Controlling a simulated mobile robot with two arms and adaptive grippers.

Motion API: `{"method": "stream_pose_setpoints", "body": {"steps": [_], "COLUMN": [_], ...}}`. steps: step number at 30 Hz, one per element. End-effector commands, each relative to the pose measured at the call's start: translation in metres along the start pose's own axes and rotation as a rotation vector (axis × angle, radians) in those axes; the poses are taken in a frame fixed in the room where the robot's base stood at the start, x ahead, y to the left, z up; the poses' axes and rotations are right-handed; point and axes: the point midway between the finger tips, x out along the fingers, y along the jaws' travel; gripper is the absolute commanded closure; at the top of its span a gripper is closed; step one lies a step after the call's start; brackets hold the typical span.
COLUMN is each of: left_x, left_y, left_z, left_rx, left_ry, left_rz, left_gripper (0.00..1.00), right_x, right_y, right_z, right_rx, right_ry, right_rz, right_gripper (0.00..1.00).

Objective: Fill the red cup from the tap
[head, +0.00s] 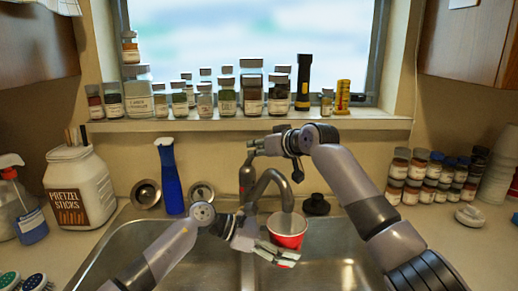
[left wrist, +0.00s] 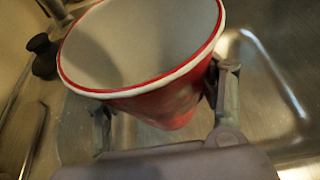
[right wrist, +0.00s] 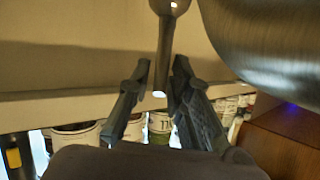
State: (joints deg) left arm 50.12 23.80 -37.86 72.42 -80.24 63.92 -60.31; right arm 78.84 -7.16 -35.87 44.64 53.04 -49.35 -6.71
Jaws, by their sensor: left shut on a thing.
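The red cup (head: 287,232), with a white rim, is upright or nearly so over the sink, under the spout of the tap (head: 270,178). My left gripper (head: 277,254) is shut on it, with a finger on either side in the left wrist view (left wrist: 165,110). The cup's grey-white inside shows there, with no water visible; its bottom is hidden. My right gripper (head: 258,148) is high by the tap. In the right wrist view its fingers (right wrist: 158,85) are apart, with a thin metal rod (right wrist: 164,50), apparently the tap's lever, between them. Contact is unclear.
The sink (head: 130,257) has two basins. Jars and a flashlight (head: 303,82) line the windowsill behind my right gripper. Several small jars (head: 411,178) stand right. The right basin has free room.

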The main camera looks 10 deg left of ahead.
Motion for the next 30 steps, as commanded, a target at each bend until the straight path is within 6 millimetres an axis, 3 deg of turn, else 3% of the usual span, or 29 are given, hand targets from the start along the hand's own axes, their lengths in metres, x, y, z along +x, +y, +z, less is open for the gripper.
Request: {"method": "stream_pose_setpoints", "body": {"steps": [7, 30], "left_x": [0.0000, -0.0001], "left_y": [0.0000, 0.0000], "left_z": [0.0001, 0.0001], "left_rx": [0.000, 0.000], "left_ry": [0.000, 0.000], "left_rz": [0.000, 0.000], "left_gripper": [0.47, 0.47], "right_x": [-0.0001, 0.0014], "right_y": [0.0005, 0.0001], "right_z": [0.0002, -0.0040], "right_rx": [0.000, -0.004], "right_ry": [0.000, -0.025], "right_rz": [0.001, 0.007], "right_gripper": [1.00, 1.00]}}
